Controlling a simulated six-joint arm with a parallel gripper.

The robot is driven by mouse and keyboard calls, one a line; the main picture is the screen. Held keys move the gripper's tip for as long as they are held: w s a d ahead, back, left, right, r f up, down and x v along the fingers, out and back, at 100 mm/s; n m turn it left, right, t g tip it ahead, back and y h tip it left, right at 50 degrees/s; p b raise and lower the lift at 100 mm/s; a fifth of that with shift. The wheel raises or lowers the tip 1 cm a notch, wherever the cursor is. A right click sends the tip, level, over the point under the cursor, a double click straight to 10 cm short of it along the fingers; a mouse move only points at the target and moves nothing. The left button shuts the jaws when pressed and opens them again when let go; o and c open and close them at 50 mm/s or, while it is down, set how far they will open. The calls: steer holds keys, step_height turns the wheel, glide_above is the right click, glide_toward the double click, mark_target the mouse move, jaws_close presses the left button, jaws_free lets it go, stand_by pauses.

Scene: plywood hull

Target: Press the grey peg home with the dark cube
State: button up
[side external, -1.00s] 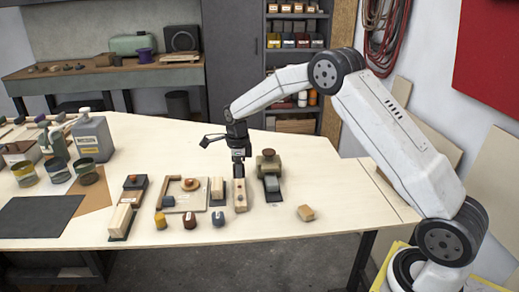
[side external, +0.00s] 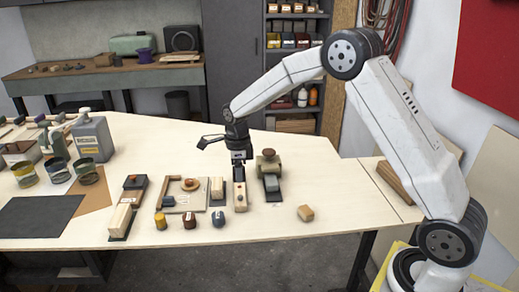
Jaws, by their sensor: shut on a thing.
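My gripper (side external: 239,174) points down at the far end of a small pale wooden block (side external: 240,200) near the middle of the table. Its jaws are shut on a small dark thing, which looks like the dark cube, though the fingers mostly hide it. The block lies lengthwise toward the camera, with a small darker spot on its top. I cannot make out the grey peg; the gripper covers the block's far end. Whether the held thing touches the block or hangs just above it is too small to tell.
The table's right front is mostly clear.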

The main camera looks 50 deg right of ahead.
mark_target(241, 196)
steer(key=shift+s+a+r, duration=0.15)
steer(key=shift+s+a, duration=0.1)
steer(key=shift+s, duration=0.1)
steer(key=shift+f, duration=2.7)
steer(key=shift+f, duration=1.05)
stand_by(0.4)
steer(key=shift+r, duration=0.1)
steer(key=shift+r, duration=2.25)
steer(key=shift+r, duration=0.1)
